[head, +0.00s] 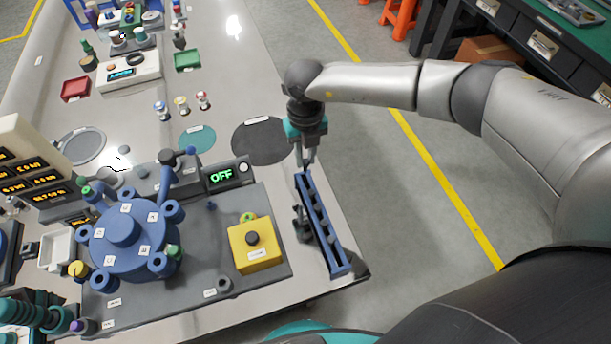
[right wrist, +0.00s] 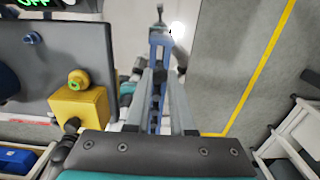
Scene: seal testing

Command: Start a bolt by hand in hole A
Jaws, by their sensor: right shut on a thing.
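The blue round flange (head: 123,232) stands on a grey base plate at the left of the head view. It has several lugs around its rim and small letter labels, too small to read surely. A long blue bolt rack (head: 325,235) lies along the table's right edge; it also shows in the right wrist view (right wrist: 158,42). My right gripper (head: 306,168) points down at the rack's far end. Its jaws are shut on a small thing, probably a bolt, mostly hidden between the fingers. My left gripper is not in view.
A yellow box (head: 255,248) with a dark knob stands between flange and rack. A display reading OFF (head: 221,176) stands behind it. A dark round mat (head: 261,140) lies beyond. Number displays (head: 35,170) stand at the left.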

